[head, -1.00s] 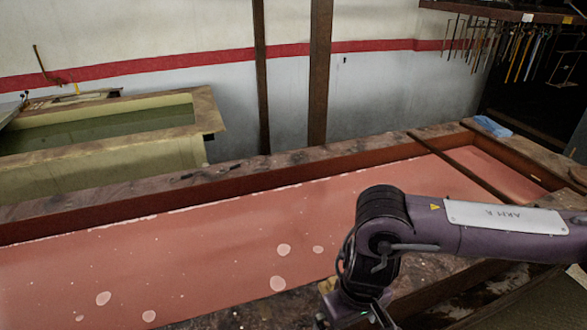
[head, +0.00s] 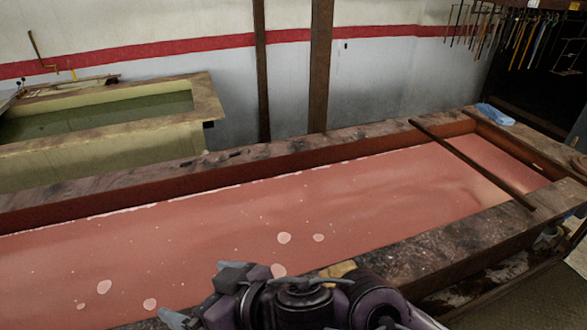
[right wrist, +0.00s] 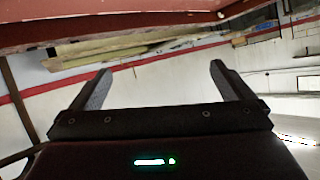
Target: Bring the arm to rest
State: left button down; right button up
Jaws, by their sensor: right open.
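My right arm (head: 375,300) is low at the bottom middle of the head view, in front of the near rim of the long vat. My right gripper (head: 200,291) points to the left there, with its two grey fingers apart. In the right wrist view the gripper (right wrist: 160,75) also shows its fingers wide apart with nothing between them. The wrist view looks past the fingers at a tilted wall. My left arm and gripper are not in view.
The long vat of pink liquid (head: 210,217) crosses the view, with a dark bar (head: 470,163) across its right end. A blue cloth (head: 494,114) lies on its far corner. A pale tank (head: 150,135) stands at back left. Tools (head: 520,38) hang at top right.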

jog(key=w+d+f+m+t+h, duration=0.2)
jog(key=w+d+m+h, duration=0.1)
jog(key=d, duration=0.4)
jog(key=w+d+f+m+t+h, duration=0.1)
jog(key=w+d+f+m+h, duration=0.15)
jog(key=d, duration=0.55)
jog(key=s+d+f+m+g+h, duration=0.1)
jog(key=s+d+f+g+h, duration=0.1)
jog(key=s+d+f, duration=0.3)
jog(key=s+d+f+m+g+h, duration=0.1)
jog(key=s+d+f+g+h, duration=0.15)
jog(key=d, duration=0.45)
jog(key=s+d+f+m+g+h, duration=0.1)
jog(key=s+d+f, duration=0.35)
jog(key=d, duration=0.25)
notch_tip(320, 180, down, 34)
jog(key=g+b, duration=0.1)
jog(key=b, duration=0.3)
jog(key=s+d+f+g+b, duration=0.1)
jog(key=s+d+f+b, duration=0.1)
jog(key=s+f, duration=1.8)
jog(key=shift+d+f+n+h+b, duration=0.3)
jog(key=shift+d+f+n, duration=0.1)
jog(key=shift+f, duration=0.15)
